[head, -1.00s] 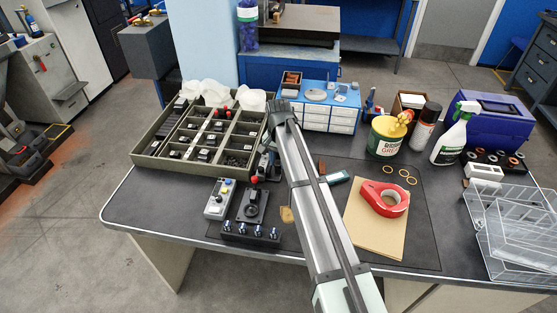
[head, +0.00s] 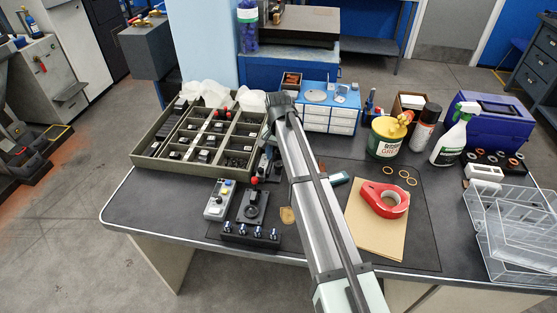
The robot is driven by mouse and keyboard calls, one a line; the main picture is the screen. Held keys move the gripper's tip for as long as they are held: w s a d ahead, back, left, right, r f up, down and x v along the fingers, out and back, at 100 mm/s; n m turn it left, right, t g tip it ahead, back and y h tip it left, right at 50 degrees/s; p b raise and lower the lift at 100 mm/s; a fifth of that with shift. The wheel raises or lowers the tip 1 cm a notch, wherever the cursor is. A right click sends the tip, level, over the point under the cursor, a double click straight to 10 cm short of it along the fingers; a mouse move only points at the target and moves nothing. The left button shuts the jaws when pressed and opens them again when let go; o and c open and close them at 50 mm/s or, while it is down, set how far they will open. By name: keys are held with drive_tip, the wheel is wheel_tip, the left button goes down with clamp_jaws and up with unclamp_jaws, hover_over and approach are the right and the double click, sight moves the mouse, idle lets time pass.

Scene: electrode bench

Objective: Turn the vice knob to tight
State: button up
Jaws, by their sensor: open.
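My arm reaches up from the bottom of the head view. It bends at its far end beside the parts tray, and my gripper (head: 266,138) points down there. It is small and partly hidden by the arm, and nothing shows held in it. Below it are a dark device (head: 268,166), partly covered by the arm, and a red ball knob (head: 254,180). Nearer is a black plate with a round dark knob (head: 252,210). I cannot tell for certain which of these is the vice knob, or its setting.
A compartmented parts tray (head: 150,168) stands left of the gripper. A grey switch box (head: 219,200) and a black strip with several knobs (head: 250,235) lie nearer. A blue drawer unit (head: 330,115) stands behind. A red tape dispenser (head: 385,198) lies on the right.

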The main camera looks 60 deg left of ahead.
sight(279, 166)
wheel_tip(279, 166, up, 11)
idle(0.4)
idle(0.4)
